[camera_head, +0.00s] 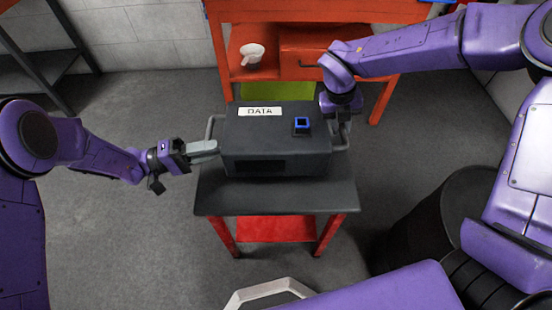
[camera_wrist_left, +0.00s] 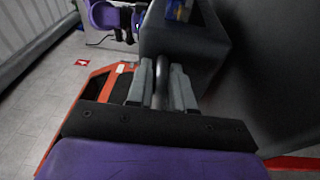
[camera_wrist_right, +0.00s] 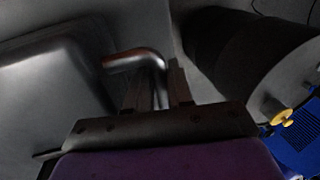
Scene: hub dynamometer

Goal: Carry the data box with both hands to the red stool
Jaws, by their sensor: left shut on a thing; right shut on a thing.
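The data box (camera_head: 277,145) is a dark grey case with a white "DATA" label, a small blue-framed part on top and a bar handle on each side. My left gripper (camera_head: 207,148) is shut on its left handle, which shows between the fingers in the left wrist view (camera_wrist_left: 160,82). My right gripper (camera_head: 341,122) is shut on the right handle, a bent bar in the right wrist view (camera_wrist_right: 140,60). The box is level over a low stool (camera_head: 278,200) with a dark top, red legs and a red lower shelf. I cannot tell whether box and top touch.
An orange workbench (camera_head: 300,12) stands behind the box, with a white cup (camera_head: 252,54) on its shelf and a green panel (camera_head: 278,91) below. A dark cylinder (camera_head: 432,228) stands at right. A black rack (camera_head: 45,68) is at far left. Grey floor is clear at left.

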